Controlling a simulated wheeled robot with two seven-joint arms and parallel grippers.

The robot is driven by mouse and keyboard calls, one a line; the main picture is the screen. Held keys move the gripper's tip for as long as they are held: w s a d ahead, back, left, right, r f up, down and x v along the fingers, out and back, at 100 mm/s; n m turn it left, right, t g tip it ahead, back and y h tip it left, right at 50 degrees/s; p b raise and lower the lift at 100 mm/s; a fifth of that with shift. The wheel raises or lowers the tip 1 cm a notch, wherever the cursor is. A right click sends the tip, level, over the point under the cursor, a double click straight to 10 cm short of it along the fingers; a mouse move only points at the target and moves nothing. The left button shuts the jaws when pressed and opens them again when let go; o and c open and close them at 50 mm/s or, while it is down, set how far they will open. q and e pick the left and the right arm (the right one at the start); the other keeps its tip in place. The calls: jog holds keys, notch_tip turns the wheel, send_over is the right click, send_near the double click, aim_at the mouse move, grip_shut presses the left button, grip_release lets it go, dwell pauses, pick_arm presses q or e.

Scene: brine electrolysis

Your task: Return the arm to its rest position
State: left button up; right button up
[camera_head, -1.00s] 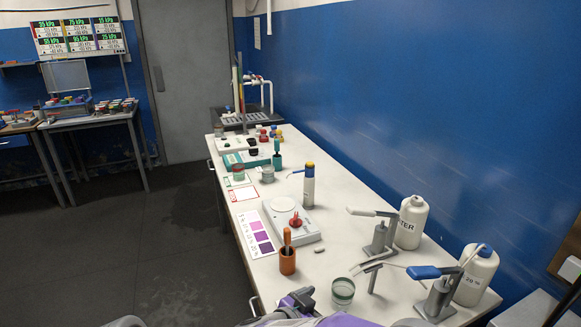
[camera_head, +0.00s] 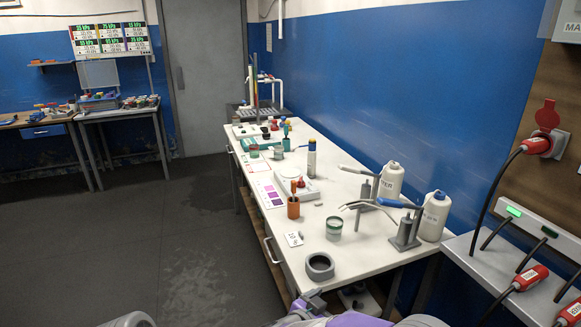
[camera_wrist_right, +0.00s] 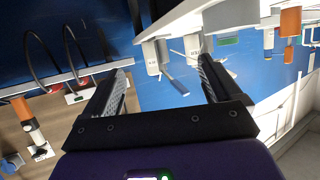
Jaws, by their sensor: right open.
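My right gripper (camera_wrist_right: 163,74) is open and empty in the right wrist view, its two dark fingers apart with nothing between them. In the head view part of this gripper and its purple arm (camera_head: 350,320) show at the bottom edge, in front of the white bench (camera_head: 345,262); the fingertips are not clear there. My left gripper is not in view.
Near the bench's close end are a dark grey ring (camera_head: 320,266), a glass beaker (camera_head: 334,229), an orange holder (camera_head: 293,208) and two white dispenser bottles (camera_head: 433,216). A shelf with red plugs (camera_head: 530,278) stands at right. Dark floor (camera_head: 190,240) lies open at left.

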notch_tip(320, 180, down, 19)
jog(key=d+n+g+y+p, duration=0.1)
jog(key=d+n+g+y, duration=0.2)
jog(key=y, duration=0.4)
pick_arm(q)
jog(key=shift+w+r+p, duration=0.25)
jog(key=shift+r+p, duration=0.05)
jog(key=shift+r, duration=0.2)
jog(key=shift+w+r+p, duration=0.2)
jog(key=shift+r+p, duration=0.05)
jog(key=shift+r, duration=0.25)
pick_arm(e)
jog(key=s+a+f+n+g+y, duration=0.1)
jog(key=s+f+g+y, duration=0.2)
jog(key=s+f, duration=0.3)
jog(key=s+a+f+n+g+y, duration=0.2)
jog(key=s+f, duration=0.3)
jog(key=s, duration=1.1)
jog(key=shift+s+f+g+y, duration=0.35)
jog(key=shift+g+y, duration=0.35)
jog(key=shift+g, duration=0.2)
